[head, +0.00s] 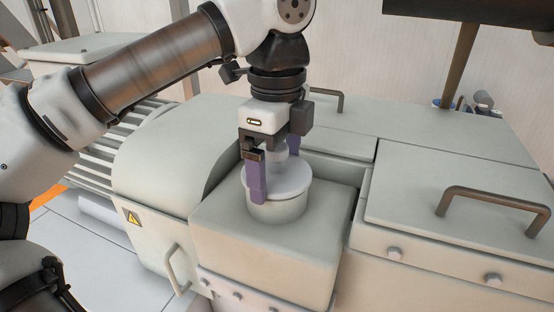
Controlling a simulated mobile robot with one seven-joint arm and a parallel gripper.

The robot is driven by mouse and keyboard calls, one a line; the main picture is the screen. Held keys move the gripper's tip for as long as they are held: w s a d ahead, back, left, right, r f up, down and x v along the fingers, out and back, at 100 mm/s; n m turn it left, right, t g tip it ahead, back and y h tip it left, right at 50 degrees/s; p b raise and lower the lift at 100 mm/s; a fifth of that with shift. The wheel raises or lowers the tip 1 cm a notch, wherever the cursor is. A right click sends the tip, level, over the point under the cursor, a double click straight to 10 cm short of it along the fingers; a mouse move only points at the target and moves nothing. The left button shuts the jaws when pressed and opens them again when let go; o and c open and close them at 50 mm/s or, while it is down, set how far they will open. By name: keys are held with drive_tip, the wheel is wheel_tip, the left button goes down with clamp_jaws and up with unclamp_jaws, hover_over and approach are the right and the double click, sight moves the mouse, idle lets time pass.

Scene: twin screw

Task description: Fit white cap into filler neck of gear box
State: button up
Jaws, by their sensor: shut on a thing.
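The gear box (275,248) is a pale grey-green block in the middle of the head view. A short round filler neck (277,210) stands up from its top. The white cap (290,183) is a light disc with a knob, at the top of the neck. My gripper (275,172) points down over it with its purple fingers shut on the cap's knob, which the near finger partly hides. The cap looks level and at the neck's rim. I cannot tell whether it is seated in the neck or just above it.
A cover with a brown bar handle (492,205) lies to the right, and another handle (327,98) is behind my gripper. A rounded housing with a yellow warning sign (132,218) and a finned motor (95,150) are at left. A dark post (461,65) rises at the back right.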

drive_tip(key=o, duration=0.7)
drive_tip(key=shift+o, duration=0.2)
